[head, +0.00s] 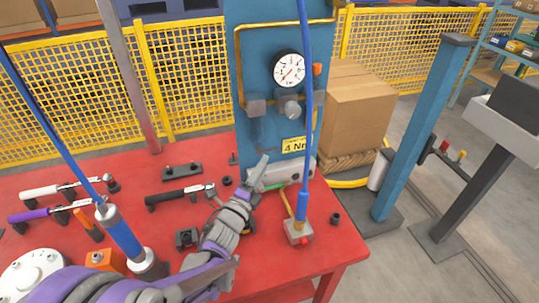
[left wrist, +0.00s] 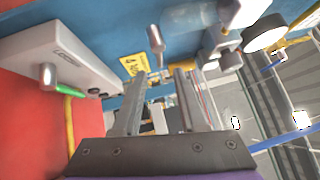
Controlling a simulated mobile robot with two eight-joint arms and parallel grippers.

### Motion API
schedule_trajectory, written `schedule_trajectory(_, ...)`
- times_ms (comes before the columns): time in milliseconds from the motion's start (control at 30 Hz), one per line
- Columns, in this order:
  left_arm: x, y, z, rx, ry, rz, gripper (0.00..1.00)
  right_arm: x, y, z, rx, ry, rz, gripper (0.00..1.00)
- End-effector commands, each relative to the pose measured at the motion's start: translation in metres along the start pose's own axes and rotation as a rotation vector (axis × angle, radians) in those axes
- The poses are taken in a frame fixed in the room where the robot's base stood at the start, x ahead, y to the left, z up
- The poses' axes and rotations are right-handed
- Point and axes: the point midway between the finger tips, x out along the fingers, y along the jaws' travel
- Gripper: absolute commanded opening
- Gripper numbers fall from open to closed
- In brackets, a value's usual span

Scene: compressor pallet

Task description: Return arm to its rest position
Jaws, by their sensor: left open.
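My left gripper (head: 240,180) reaches from the lower left over the red table (head: 290,262). Its fingers point at the foot of the blue panel (head: 265,130), near a grey-white box (head: 272,174) with a green part. In the left wrist view my left gripper (left wrist: 160,90) shows two spread fingers with nothing between them. The fingers hide part of the box in the head view. My right gripper is not seen.
Several wrench-like tools (head: 180,194) lie on the table. A gauge (head: 289,69) is on the panel; a cardboard box (head: 357,105) stands to the right.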

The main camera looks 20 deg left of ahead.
Motion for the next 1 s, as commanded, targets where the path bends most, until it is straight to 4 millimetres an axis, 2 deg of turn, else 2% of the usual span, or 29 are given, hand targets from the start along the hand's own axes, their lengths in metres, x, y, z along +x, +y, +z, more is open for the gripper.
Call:
schedule_trajectory(200,-0.002,-0.002,0.002,-0.031,-0.017,0.018,0.42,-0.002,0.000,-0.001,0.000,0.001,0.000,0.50)
schedule_trajectory(367,-0.018,-0.012,0.018,-0.258,-0.141,0.144,0.42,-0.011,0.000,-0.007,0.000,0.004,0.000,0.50)
schedule_trajectory(467,-0.045,-0.013,0.026,-0.505,-0.279,0.277,0.42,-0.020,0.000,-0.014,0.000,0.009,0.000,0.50)
schedule_trajectory(567,-0.084,-0.007,0.025,-0.764,-0.433,0.417,0.42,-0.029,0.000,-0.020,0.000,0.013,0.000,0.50)
schedule_trajectory(667,-0.131,0.001,0.012,-1.009,-0.594,0.560,0.42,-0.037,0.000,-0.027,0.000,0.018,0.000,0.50)
schedule_trajectory(800,-0.199,0.010,-0.016,-1.284,-0.812,0.743,0.42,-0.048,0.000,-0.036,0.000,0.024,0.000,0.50)
schedule_trajectory(900,-0.237,0.012,-0.036,-1.412,-0.936,0.844,0.42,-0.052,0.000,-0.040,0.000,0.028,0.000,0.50)
schedule_trajectory(1000,-0.262,0.013,-0.049,-1.483,-1.019,0.910,0.42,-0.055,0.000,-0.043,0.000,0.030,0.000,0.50)
